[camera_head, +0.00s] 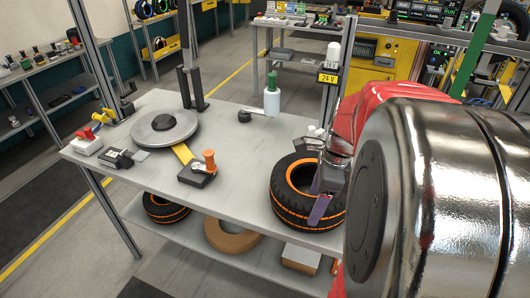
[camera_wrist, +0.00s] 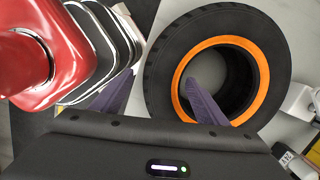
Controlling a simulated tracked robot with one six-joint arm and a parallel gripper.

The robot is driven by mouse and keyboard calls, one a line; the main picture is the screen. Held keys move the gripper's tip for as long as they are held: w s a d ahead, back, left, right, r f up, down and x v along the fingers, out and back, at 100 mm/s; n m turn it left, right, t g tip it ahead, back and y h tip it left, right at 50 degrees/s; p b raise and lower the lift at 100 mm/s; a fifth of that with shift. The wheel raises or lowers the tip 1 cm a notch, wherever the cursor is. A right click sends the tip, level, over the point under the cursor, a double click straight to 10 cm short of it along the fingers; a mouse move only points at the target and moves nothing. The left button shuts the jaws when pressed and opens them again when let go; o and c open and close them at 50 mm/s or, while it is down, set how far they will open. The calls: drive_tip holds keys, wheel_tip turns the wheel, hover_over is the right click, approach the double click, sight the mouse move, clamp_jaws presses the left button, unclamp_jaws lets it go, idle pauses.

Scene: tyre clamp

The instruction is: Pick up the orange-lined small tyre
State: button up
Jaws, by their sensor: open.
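A black tyre with orange lines (camera_head: 285,205) lies flat on the table's front right. In the wrist view the tyre (camera_wrist: 268,65) shows an orange ring around its open centre. My gripper (camera_head: 328,192) is at the tyre's right side, partly hidden by my arm. In the wrist view my gripper (camera_wrist: 158,90) is open, with one finger over the tyre's hole and the other outside its left edge. The tyre's wall lies between them; I cannot tell whether they touch it. Another orange-lined black tyre (camera_head: 158,210) lies on the lower shelf.
The grey table (camera_head: 235,130) holds a round metal disc (camera_head: 165,128), an orange-handled device (camera_head: 204,168) and a white bottle with a green top (camera_head: 272,97). A brown ring (camera_head: 232,238) and a box (camera_head: 300,258) sit below. The table's middle is clear.

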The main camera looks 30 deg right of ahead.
drive_tip(key=shift+w+a+f, duration=0.1)
drive_tip(key=shift+f, duration=0.8)
drive_tip(key=shift+w+a+f, duration=0.15)
drive_tip(key=shift+f, duration=1.15)
drive_tip(key=shift+w+a+f, duration=0.1)
drive_tip(key=shift+a+f, duration=0.05)
drive_tip(key=shift+f, duration=1.1)
clamp_jaws()
